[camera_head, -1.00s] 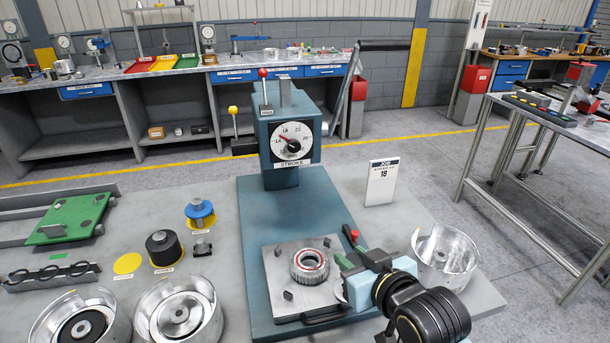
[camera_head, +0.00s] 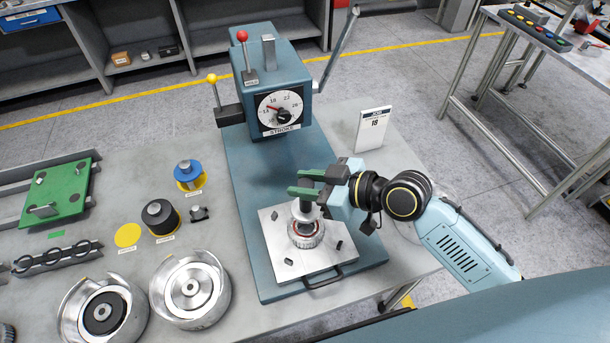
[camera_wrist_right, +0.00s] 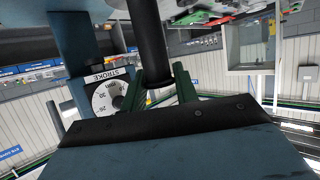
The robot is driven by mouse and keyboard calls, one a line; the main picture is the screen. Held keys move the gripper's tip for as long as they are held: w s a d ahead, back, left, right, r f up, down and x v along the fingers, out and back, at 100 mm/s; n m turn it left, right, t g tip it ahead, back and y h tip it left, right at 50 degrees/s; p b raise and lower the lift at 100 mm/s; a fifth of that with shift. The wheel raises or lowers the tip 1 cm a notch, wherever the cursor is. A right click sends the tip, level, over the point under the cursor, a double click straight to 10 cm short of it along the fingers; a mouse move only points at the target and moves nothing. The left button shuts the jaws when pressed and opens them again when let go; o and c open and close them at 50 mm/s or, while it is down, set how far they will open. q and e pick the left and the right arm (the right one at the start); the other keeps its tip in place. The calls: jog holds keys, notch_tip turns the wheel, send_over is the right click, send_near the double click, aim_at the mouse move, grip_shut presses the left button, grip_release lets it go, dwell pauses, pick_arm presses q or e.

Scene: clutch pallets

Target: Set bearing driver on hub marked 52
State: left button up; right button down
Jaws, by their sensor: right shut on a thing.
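My right gripper (camera_head: 308,183) has green fingers shut on the upper part of a dark grey bearing driver (camera_head: 306,207). The driver stands about upright over the hub (camera_head: 306,236), a toothed metal ring with a red inner band, on the square plate (camera_head: 264,238) of the press. Its lower end is at the ring's opening; I cannot tell whether it touches. In the right wrist view the driver (camera_wrist_right: 148,45) is a dark cylinder between the green fingers (camera_wrist_right: 160,88). No number on the hub is readable. My left gripper is not in view.
The teal press (camera_head: 275,92) with a STROKE dial stands behind the plate. Black (camera_head: 160,216) and blue (camera_head: 188,176) drivers stand to the left, near an empty yellow disc (camera_head: 127,235). Two silver housings (camera_head: 189,288) are at front left. A job card (camera_head: 373,129) stands at right.

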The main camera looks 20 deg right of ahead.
aim_at(306, 203)
jog(key=shift+f+b, duration=0.3)
jog(key=shift+f, duration=0.05)
jog(key=shift+w+f+b, duration=0.1)
jog(key=shift+f+b, duration=0.6)
jog(key=shift+f, duration=0.1)
notch_tip(306, 203, down, 3)
jog(key=b, duration=0.2)
jog(key=shift+b, duration=0.3)
jog(key=shift+f+b, duration=0.35)
jog(key=shift+f, duration=0.1)
jog(key=shift+f, duration=0.2)
dwell(0.4)
